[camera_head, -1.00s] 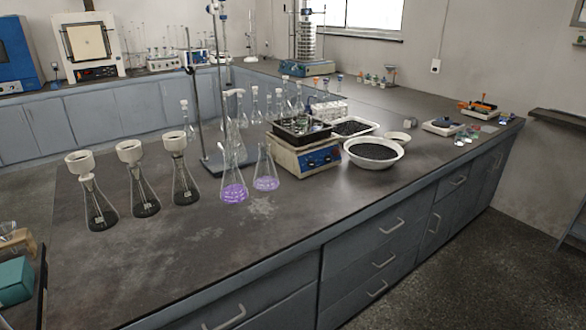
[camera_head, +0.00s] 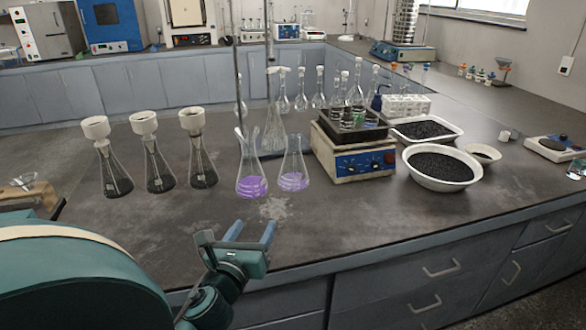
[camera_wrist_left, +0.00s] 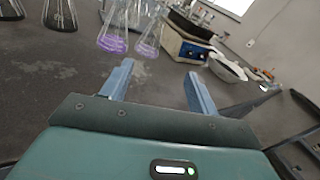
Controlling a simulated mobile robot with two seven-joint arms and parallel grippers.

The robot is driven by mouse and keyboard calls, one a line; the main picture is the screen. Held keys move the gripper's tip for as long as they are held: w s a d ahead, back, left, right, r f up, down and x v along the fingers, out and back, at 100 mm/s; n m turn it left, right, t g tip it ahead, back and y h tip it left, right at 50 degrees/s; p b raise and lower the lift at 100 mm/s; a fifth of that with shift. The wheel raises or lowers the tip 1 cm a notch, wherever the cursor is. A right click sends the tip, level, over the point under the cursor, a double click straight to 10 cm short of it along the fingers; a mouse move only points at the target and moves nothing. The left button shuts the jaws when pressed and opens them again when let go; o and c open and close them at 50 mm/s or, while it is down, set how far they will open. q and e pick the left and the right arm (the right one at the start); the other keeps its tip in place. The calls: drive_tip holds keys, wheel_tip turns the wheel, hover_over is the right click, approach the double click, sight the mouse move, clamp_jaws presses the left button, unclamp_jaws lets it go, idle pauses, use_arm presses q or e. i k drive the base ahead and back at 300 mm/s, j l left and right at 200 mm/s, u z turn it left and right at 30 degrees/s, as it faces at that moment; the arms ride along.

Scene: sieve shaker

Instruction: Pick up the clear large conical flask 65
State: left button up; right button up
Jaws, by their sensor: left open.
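Two clear conical flasks with purple liquid stand upright on the dark bench: a larger one (camera_head: 250,178) and a smaller one (camera_head: 293,172) to its right. Another clear conical flask (camera_head: 272,132) stands behind them, by the stand. I cannot read a number 65 on any flask. My left gripper (camera_head: 251,230) is open and empty, in front of the purple flasks and apart from them. In the left wrist view, the larger purple flask (camera_wrist_left: 112,40) and the smaller one (camera_wrist_left: 148,42) show beyond the open fingers (camera_wrist_left: 157,72). My right gripper is not in view.
Several filter-topped flasks (camera_head: 158,172) stand left of the purple ones. A hotplate (camera_head: 350,162) with a black tray and a white bowl of dark grains (camera_head: 440,182) stand to the right. A metal stand (camera_head: 240,80) rises behind. The bench front is clear.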

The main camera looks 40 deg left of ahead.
sight(293, 177)
drive_tip(key=i+j, duration=0.25)
drive_tip(key=i, duration=0.15)
drive_tip(key=i+j, duration=0.25)
drive_tip(key=i, duration=0.15)
